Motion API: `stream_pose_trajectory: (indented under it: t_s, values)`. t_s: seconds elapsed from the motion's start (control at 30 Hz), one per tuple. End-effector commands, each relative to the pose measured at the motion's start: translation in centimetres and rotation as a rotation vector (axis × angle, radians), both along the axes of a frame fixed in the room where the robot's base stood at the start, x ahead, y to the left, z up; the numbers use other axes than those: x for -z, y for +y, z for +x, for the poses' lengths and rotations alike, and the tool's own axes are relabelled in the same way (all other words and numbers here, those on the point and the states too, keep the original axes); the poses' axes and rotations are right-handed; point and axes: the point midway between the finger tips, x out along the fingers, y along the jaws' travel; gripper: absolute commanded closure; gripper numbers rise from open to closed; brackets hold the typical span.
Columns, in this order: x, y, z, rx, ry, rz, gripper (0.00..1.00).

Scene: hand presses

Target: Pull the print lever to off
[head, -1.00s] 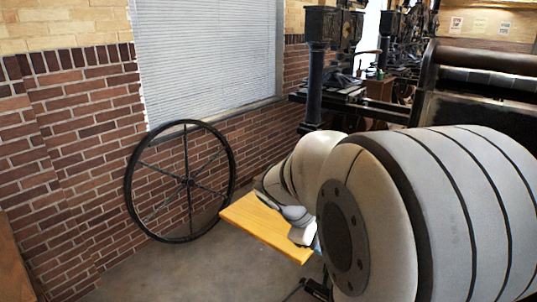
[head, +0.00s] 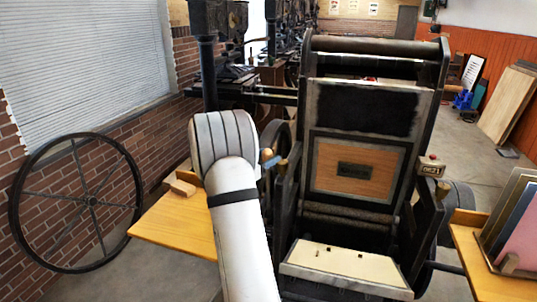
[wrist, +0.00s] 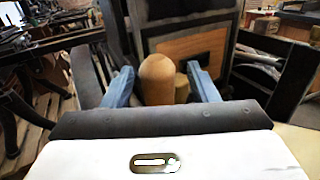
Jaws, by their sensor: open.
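A rounded wooden knob (wrist: 157,80), which looks like the print lever's handle, stands between the two blue fingers of my gripper (wrist: 161,84) in the wrist view. The fingers are apart, with visible gaps on both sides of the knob. In the head view my gripper (head: 270,161) is at the left side of the black press (head: 293,215), mostly hidden behind my arm, with a tan knob (head: 267,154) beside it. A second, smaller knob (wrist: 182,87) shows just behind the first. The lever's shaft is hidden, so I cannot tell its position.
A yellow wooden board (head: 180,228) lies left of my arm, and another wooden table (head: 485,262) with coloured sheets is at the right. A spoked wheel (head: 92,201) leans by the brick wall. A counter box (head: 431,166) sits on the press's right side.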

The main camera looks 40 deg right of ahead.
Motion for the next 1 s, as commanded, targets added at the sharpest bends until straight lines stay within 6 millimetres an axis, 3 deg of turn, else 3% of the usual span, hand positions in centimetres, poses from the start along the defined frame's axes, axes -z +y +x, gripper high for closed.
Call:
stream_pose_trajectory:
  t_s: [0.2,0.53,1.0]
  values:
    - [0.0,-2.5,0.0,0.001,0.000,0.001,0.47]
    - [0.0,-3.0,0.0,0.002,-0.001,0.002,0.47]
    - [0.0,-3.1,-0.1,0.004,-0.001,0.002,0.84]
